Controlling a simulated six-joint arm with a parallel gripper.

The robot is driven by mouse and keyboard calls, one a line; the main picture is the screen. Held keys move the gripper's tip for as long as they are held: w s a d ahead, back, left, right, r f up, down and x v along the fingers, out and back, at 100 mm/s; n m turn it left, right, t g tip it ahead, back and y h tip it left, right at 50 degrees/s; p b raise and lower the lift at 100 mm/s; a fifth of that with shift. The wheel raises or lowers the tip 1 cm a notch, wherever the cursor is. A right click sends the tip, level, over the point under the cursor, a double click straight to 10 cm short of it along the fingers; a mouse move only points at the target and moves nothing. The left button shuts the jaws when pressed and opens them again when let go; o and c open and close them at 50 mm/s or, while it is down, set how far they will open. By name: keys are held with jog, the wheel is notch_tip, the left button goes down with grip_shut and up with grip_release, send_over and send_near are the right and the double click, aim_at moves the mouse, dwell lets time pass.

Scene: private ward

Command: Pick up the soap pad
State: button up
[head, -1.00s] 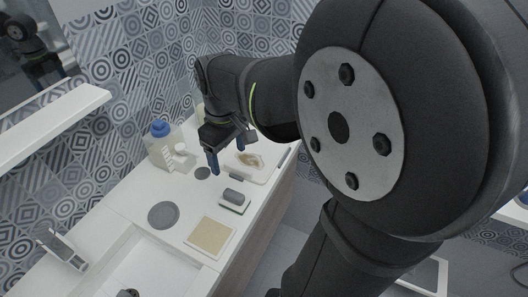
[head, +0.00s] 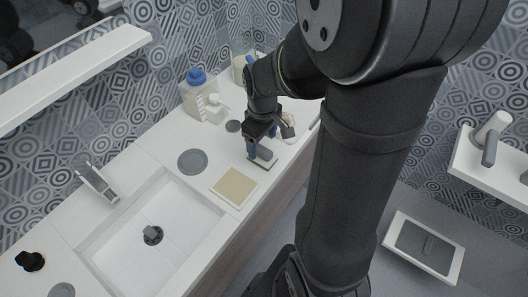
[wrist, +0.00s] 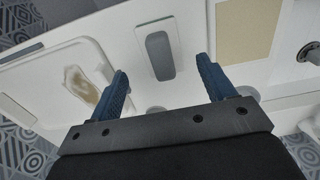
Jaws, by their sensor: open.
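The soap pad appears to be the grey rounded block (wrist: 158,55) lying on a small white dish (wrist: 142,30). In the wrist view it lies between and just beyond my two blue fingertips. In the head view the grey block (head: 264,155) is on the counter beside the beige square, partly hidden by my gripper (head: 264,146). My gripper, also in the wrist view (wrist: 165,78), is open and empty, close to the block. Whether a finger touches the dish, I cannot tell.
A beige square tray (head: 234,187), a grey disc (head: 192,161) and a sink (head: 150,225) lie to the left. A blue-capped bottle (head: 194,95) and a small white pump bottle (head: 214,108) stand behind. A white tray (wrist: 50,65) with a brownish item lies beside the dish.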

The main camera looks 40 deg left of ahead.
aim_at(262, 149)
notch_tip(262, 149, down, 5)
jog(key=shift+s+f, duration=0.1)
dwell(0.3)
jog(key=c, duration=1)
jog(key=shift+c, duration=0.2)
jog(key=shift+r, duration=0.6)
jog(key=r, duration=0.3)
jog(key=shift+w+d+r, duration=0.2)
jog(key=shift+d+r, duration=0.1)
jog(key=shift+d, duration=0.1)
jog(key=w+d+r, duration=0.3)
jog(key=d+r, duration=0.3)
jog(key=d, duration=0.4)
jog(key=shift+w+d+r, duration=0.15)
jog(key=shift+w, duration=0.05)
